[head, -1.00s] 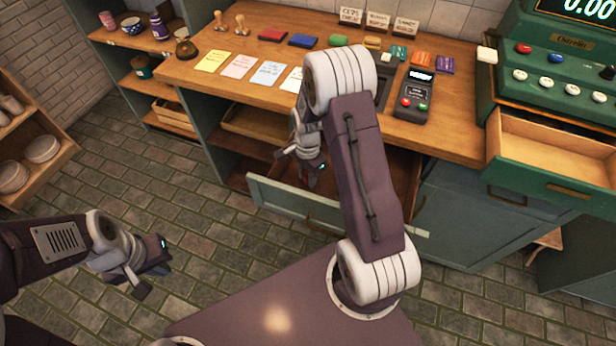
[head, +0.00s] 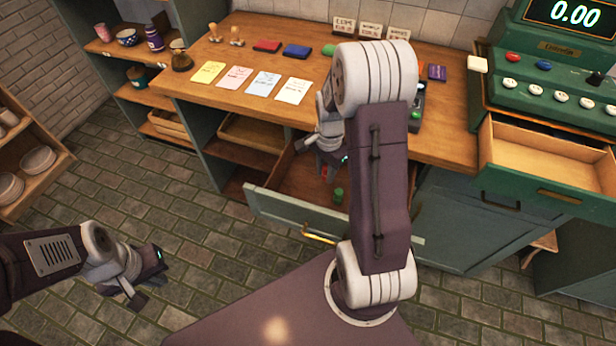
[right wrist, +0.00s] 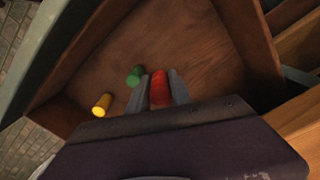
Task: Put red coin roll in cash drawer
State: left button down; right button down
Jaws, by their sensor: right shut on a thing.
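The red coin roll (right wrist: 160,90) is gripped between the two fingers of my right gripper (right wrist: 159,84) in the right wrist view. In the head view a small red part of the roll (head: 324,171) shows below my right gripper (head: 326,164), over the open lower drawer. I cannot tell whether it touches the drawer floor. The cash drawer (head: 548,195) is the open drawer under the green register at the right. Its visible inside is empty. My left gripper (head: 147,285) hangs over the floor at lower left, away from the rolls; its finger opening is unclear.
The lower drawer (head: 285,207) also holds a green roll (right wrist: 135,75) and a yellow roll (right wrist: 102,105). The counter carries coloured cards, stamps, a bell (head: 181,60) and the register (head: 545,90). My right arm hides part of the counter.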

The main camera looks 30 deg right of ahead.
jog(key=s+d+r, duration=0.2)
jog(key=d+r, duration=0.1)
jog(key=d, duration=0.1)
jog(key=shift+s+d, duration=0.2)
jog(key=shift+s, duration=0.2)
